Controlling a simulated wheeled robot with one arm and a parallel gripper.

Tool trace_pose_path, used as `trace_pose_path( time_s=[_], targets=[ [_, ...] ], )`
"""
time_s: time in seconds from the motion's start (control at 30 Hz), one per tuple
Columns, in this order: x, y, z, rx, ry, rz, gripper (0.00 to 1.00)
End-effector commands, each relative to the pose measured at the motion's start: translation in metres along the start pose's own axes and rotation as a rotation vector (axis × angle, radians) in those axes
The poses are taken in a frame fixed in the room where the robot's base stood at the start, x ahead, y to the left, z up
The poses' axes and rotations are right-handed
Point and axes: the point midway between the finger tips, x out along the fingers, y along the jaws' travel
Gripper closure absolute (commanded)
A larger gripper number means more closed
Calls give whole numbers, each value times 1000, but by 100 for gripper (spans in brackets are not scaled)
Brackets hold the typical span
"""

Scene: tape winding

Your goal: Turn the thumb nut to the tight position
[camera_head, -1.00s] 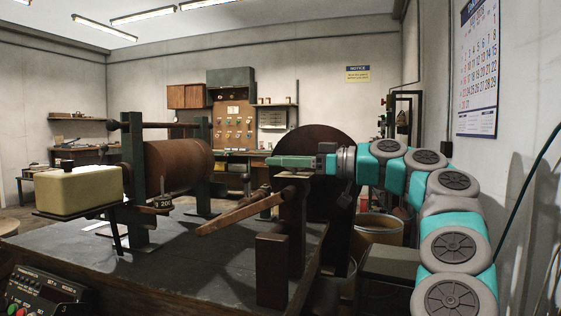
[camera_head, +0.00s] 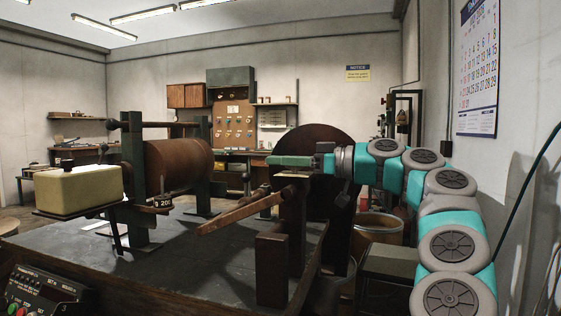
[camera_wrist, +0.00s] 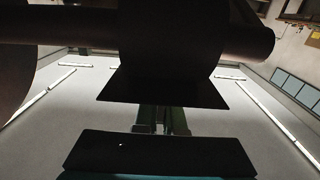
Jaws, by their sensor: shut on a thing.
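My gripper (camera_head: 270,160) reaches left from the arm at the middle of the head view, level with the upper part of a large dark disc (camera_head: 330,140). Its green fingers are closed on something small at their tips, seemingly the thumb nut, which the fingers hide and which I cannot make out. In the wrist view the green fingers (camera_wrist: 162,122) show between dark plates, and their tips are hidden by a dark shape. The nut's angle cannot be told.
A brown roll (camera_head: 178,160) sits on a green stand at the left. A cream box (camera_head: 78,190) stands in front of it. A wooden bar (camera_head: 235,212) slants below my gripper. A dark post (camera_head: 271,265) rises from the bench (camera_head: 170,265), whose middle is mostly clear.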

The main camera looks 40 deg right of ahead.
Motion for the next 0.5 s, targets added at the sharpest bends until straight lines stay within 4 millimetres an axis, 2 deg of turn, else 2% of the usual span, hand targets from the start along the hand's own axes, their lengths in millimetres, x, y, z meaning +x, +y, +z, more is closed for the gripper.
trace_pose_path(
  time_s=[0.33,0.5],
  targets=[
    [0,0,2,-1,-1,13,100],
    [0,2,7,-1,0,72,100]
  ],
)
